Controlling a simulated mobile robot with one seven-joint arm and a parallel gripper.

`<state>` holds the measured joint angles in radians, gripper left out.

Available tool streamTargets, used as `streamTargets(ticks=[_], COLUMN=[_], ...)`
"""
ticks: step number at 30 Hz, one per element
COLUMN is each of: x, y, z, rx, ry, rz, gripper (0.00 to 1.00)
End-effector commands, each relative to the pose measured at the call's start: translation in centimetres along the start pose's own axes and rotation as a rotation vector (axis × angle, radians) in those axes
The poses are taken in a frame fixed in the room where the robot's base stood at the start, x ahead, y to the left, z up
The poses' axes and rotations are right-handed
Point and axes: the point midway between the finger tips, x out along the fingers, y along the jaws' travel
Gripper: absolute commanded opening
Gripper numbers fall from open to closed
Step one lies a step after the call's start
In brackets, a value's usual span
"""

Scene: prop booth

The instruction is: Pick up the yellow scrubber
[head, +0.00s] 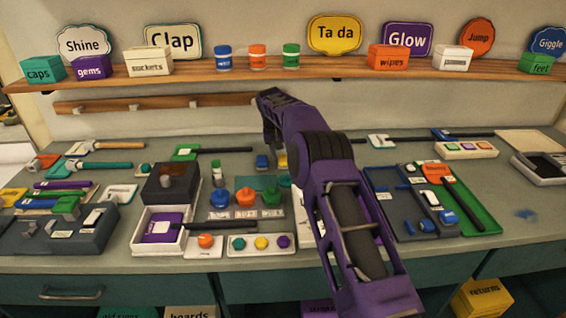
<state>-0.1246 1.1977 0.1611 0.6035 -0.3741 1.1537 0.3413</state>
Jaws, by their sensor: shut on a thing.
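My purple arm reaches over the counter from the lower right. Its end bends down to my gripper (275,152), which is low over the back middle of the counter. A small yellow piece, the yellow scrubber (282,161), shows at the fingertips, and my gripper is shut on it. Most of the scrubber is hidden by my arm. I cannot tell whether it still touches the counter. A small blue item (262,161) is just left of it.
A green tray (470,205) is on the right. A wooden shelf (330,71) with boxes and signs runs above.

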Motion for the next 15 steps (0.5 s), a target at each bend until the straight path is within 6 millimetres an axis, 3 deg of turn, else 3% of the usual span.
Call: streamTargets(ticks=[8, 15], x=[-0.7, -5.2], y=[0.1, 0.7], z=[-0.2, -1.4], rx=[0.000, 0.000], ry=[0.000, 0.004], rz=[0.000, 0.000], gripper=[0.00, 0.00])
